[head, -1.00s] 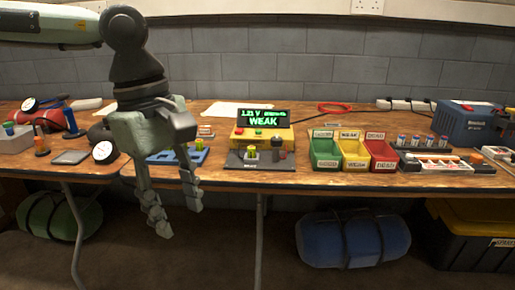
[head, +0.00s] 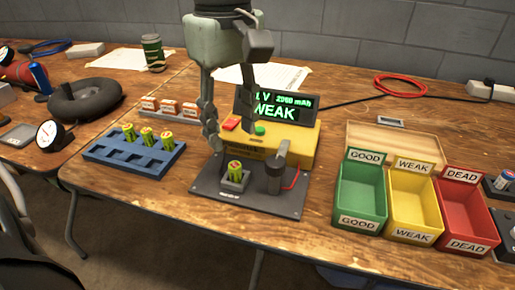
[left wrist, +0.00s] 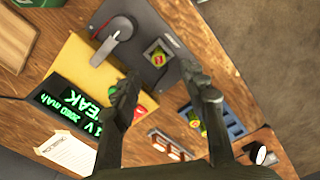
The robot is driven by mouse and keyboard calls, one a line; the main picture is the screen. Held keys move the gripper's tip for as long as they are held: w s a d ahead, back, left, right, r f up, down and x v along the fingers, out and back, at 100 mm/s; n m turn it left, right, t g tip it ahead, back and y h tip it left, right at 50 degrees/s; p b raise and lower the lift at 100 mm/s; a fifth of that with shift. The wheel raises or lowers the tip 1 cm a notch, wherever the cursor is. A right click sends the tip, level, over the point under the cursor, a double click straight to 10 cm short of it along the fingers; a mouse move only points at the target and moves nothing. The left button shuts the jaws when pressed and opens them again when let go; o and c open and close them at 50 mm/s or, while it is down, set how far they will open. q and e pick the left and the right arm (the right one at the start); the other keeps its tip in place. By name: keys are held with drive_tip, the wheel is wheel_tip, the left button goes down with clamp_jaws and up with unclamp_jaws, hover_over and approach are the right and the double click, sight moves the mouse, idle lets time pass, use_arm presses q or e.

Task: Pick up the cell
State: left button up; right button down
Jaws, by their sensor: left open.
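A yellow-green cell (head: 235,171) stands upright in the small holder on the dark grey plate of the yellow tester (head: 300,150). It also shows end-on in the left wrist view (left wrist: 158,58). The tester's screen (head: 275,107) reads WEAK in green. My left gripper (head: 232,138) is open, pointing down over the tester, its fingers above and behind the cell and apart from it. In the left wrist view the open fingers (left wrist: 160,80) show with the cell beyond their tips, nothing held. My right gripper is not in view.
A blue rack (head: 133,158) with several cells stands left of the tester. Green GOOD (head: 361,195), yellow WEAK (head: 414,202) and red DEAD (head: 467,212) bins stand to the right. A dark lever clamp (head: 276,172) stands right beside the cell.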

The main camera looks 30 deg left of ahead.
sight(234, 165)
use_arm(q)
drive_tip(key=shift+w+f, duration=0.1)
drive_tip(key=shift+f, duration=0.2)
wheel_tip(234, 165, down, 7)
drive_tip(key=shift+a+f, duration=0.1)
drive_tip(key=shift+a, duration=0.05)
clamp_jaws()
